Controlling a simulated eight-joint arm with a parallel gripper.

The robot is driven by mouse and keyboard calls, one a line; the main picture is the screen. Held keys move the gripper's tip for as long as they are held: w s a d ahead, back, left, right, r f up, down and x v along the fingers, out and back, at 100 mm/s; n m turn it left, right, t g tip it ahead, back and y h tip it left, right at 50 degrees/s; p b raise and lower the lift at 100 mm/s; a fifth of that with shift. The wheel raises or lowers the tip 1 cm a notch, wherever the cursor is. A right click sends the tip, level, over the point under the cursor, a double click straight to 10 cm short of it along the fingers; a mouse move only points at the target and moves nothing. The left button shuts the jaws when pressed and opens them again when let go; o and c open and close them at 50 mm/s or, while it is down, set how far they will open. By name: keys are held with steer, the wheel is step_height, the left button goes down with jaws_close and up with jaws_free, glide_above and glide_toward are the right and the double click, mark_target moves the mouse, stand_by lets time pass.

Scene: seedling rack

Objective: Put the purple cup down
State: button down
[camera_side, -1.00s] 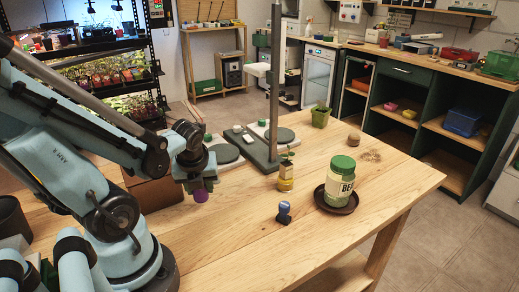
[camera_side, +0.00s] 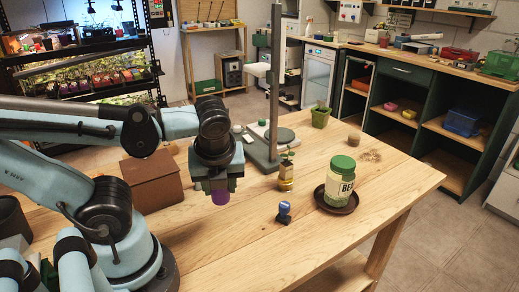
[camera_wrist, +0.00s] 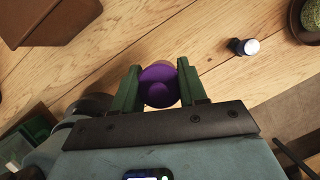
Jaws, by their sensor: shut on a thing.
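The purple cup (camera_side: 220,197) is between the fingers of my gripper (camera_side: 219,188), its lower part showing below them in the side view. In the wrist view the purple cup (camera_wrist: 158,86) sits between the two green fingers of my gripper (camera_wrist: 160,88), which are shut on it. The cup appears to be held above the wooden table (camera_side: 262,232); the exact gap is hard to tell.
A brown box (camera_side: 153,181) stands to the left.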

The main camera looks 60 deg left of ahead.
steer(key=shift+w+d+r, duration=0.15)
steer(key=shift+d+r, duration=0.2)
steer(key=shift+d, duration=0.05)
steer(key=w+a+r, duration=0.1)
steer(key=w+r, duration=0.1)
steer(key=w, duration=1.1)
steer(key=w+r, duration=0.2)
steer(key=w, duration=1.1)
steer(key=w+a+f, duration=0.3)
steer(key=w+f, duration=0.1)
steer(key=w, duration=0.3)
steer(key=w+a+f, duration=0.1)
steer(key=a+f, duration=0.1)
steer(key=a, duration=0.1)
steer(key=a+f, duration=0.2)
steer(key=a, duration=0.2)
steer(key=w+a+f, duration=0.1)
steer(key=a+f, duration=0.1)
steer(key=a, duration=0.1)
steer(key=shift+w+a+f, duration=0.2)
steer(key=shift+w+f, duration=0.1)
steer(key=shift+f, duration=2.15)
steer(key=shift+f, duration=0.15)
